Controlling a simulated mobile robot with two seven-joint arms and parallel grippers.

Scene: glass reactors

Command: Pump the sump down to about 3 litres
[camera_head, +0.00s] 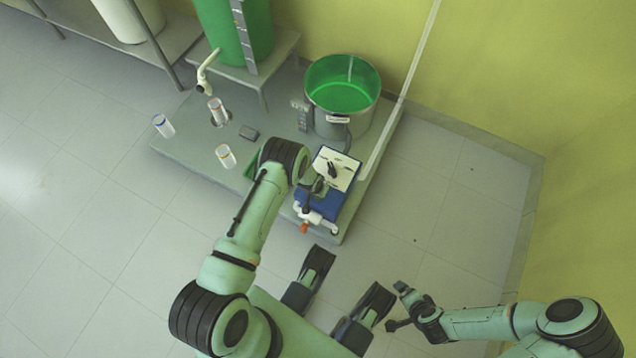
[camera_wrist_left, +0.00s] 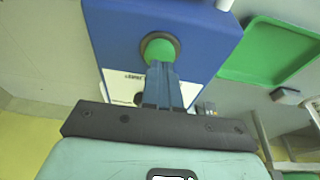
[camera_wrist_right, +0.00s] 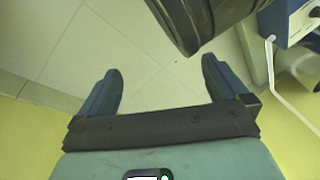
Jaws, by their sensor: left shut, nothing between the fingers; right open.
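The sump, a round steel tub (camera_head: 361,119) with green liquid inside, stands at the back of the grey platform. A blue pump box (camera_head: 343,206) with a white label panel stands in front of it. My left gripper (camera_head: 317,188) is shut and empty at the box. In the left wrist view its closed fingers (camera_wrist_left: 162,70) point at a round green button (camera_wrist_left: 160,48) on the blue face (camera_wrist_left: 110,30); fingertips and button overlap, and I cannot tell whether they touch. My right gripper (camera_head: 396,307) is open and empty, low at the right; its fingers also show in the right wrist view (camera_wrist_right: 160,75).
A tall green tank (camera_head: 222,30) with a level scale stands on a stand at the back. Several small capped containers (camera_head: 226,156) stand on the platform (camera_head: 190,150). A pale pipe (camera_head: 408,75) slants up behind the sump. Floor at the right is clear before the yellow wall (camera_head: 500,60).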

